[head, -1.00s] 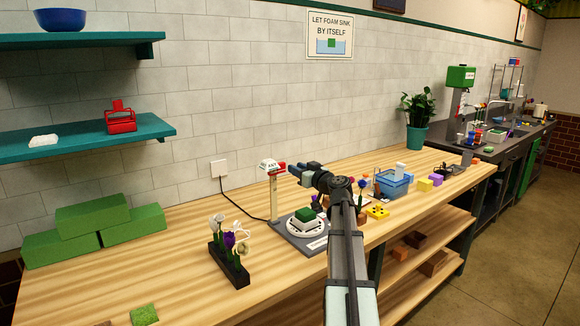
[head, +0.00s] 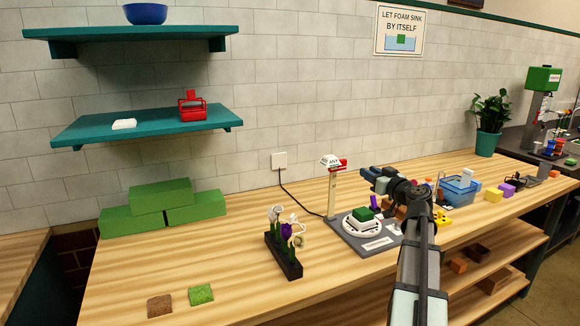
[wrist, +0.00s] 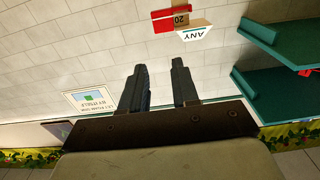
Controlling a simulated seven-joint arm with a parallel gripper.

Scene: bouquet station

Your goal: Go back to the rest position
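My gripper (head: 372,176) is raised over the wooden bench, just right of the small post with a white "ANY" sign (head: 331,160) and a red tag. In the wrist view my gripper (wrist: 160,82) shows two dark fingers spread apart with nothing between them, so it is open and empty. That view looks toward the tiled wall, with the "ANY" sign (wrist: 195,32) beyond the fingertips. Below and left of my gripper, a green foam block (head: 363,214) sits on a round white turntable on a grey base.
A black flower holder (head: 283,256) with white and purple flowers stands left of the turntable. Green foam bricks (head: 160,197) are stacked at the back left. A blue basket (head: 461,190) and small coloured blocks lie to the right. Teal shelves (head: 145,137) hang on the wall.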

